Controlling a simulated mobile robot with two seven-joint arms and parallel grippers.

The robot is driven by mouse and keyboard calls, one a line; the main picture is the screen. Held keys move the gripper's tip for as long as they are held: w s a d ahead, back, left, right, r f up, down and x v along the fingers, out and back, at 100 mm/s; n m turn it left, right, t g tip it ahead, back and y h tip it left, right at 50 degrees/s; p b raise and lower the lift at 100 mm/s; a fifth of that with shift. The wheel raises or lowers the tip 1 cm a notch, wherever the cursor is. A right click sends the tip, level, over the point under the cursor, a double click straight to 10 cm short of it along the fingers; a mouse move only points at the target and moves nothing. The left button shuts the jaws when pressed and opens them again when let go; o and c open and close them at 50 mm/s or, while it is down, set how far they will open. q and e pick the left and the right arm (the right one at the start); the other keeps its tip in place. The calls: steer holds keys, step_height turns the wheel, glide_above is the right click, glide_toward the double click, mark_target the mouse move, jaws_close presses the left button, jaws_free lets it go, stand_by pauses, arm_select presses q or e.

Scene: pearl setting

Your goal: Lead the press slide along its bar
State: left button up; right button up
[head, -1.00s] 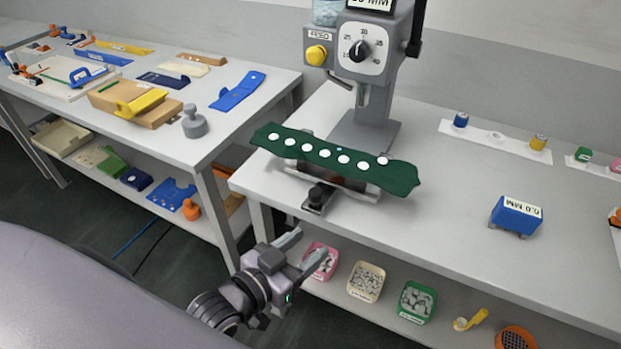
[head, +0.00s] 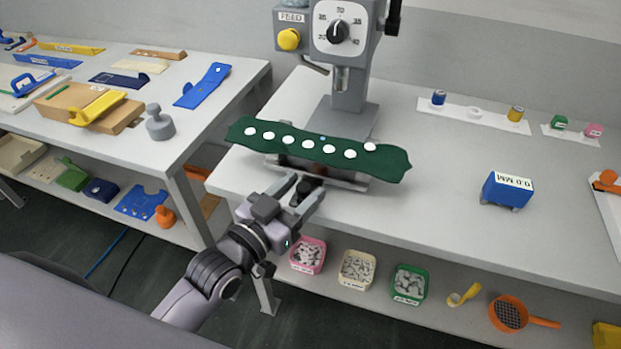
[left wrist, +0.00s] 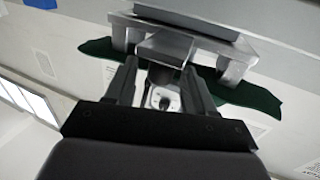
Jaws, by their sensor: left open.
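The press (head: 345,85) stands on the right-hand table. On its low grey slide (head: 350,183) lies a dark green strip (head: 375,160) with a row of white discs. A dark knob (head: 303,187) sticks out at the slide's front edge. My left gripper (head: 301,188) is open, with its fingers on either side of this knob; I cannot tell whether they touch it. In the left wrist view a grey block (left wrist: 165,48) under the slide shows just beyond the open fingers (left wrist: 165,85). The bar is mostly hidden under the strip. My right gripper is out of view.
A blue block (head: 507,189) marked 0.0 MM stands right of the press, with clear tabletop between. Spools sit on a white rack (head: 460,113) behind. Small bins (head: 357,271) stand on the shelf below. Another table (head: 190,130) with tools is at left.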

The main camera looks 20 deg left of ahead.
mark_target(317, 174)
arm_select(q)
steer(key=shift+x, duration=1.7)
steer(key=shift+c, duration=0.3)
jaws_close()
steer(key=shift+w, duration=2.1)
steer(key=shift+o, duration=0.3)
jaws_free()
steer(key=shift+s, duration=0.1)
